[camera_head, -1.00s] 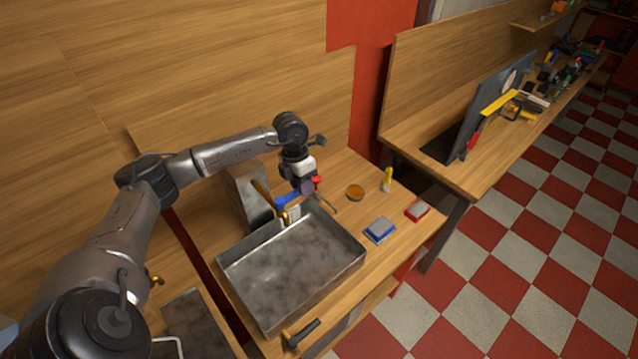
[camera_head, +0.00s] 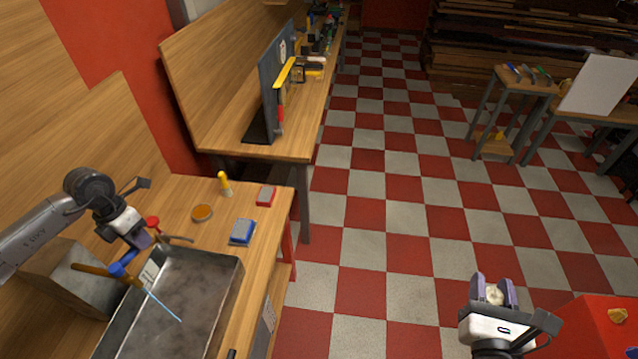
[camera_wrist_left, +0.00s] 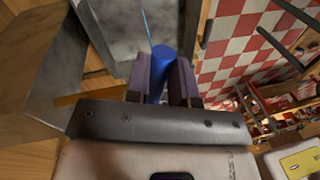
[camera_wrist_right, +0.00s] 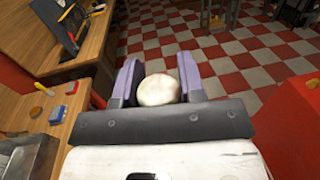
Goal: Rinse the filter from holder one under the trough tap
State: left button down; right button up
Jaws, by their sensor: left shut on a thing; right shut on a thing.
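The blue tap handle (camera_head: 119,269) sits at the trough's back edge. My left gripper (camera_head: 138,245) is shut on it; in the left wrist view the blue handle (camera_wrist_left: 161,72) is between the two fingers. A thin blue stream of water (camera_head: 164,305) runs from the tap into the grey metal trough (camera_head: 222,287). My right gripper (camera_head: 494,290) is shut on a round whitish thing, likely the filter (camera_wrist_right: 158,90). It holds this over the floor, well to the right of the trough and away from the water. Holder one cannot be made out.
A blue sponge-like block (camera_head: 242,232), a red one (camera_head: 266,195), an orange round dish (camera_head: 202,212) and a yellow bottle (camera_head: 225,184) stand beyond the trough. A red cabinet (camera_head: 590,335) is beside my right gripper. Checkered floor (camera_head: 385,230) lies clear between.

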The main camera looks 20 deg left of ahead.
pick_arm(q)
jog(key=shift+d, duration=0.1)
jog(key=c, duration=1)
grip_release()
jog(key=r, duration=0.4)
jog(key=a+r, duration=0.1)
jog(key=r, duration=0.3)
jog(key=a+r, duration=0.1)
jog(key=r, duration=0.2)
jog(key=shift+w+a+r, duration=0.15)
jog(key=shift+a+r, duration=0.05)
jog(key=shift+r, duration=0.2)
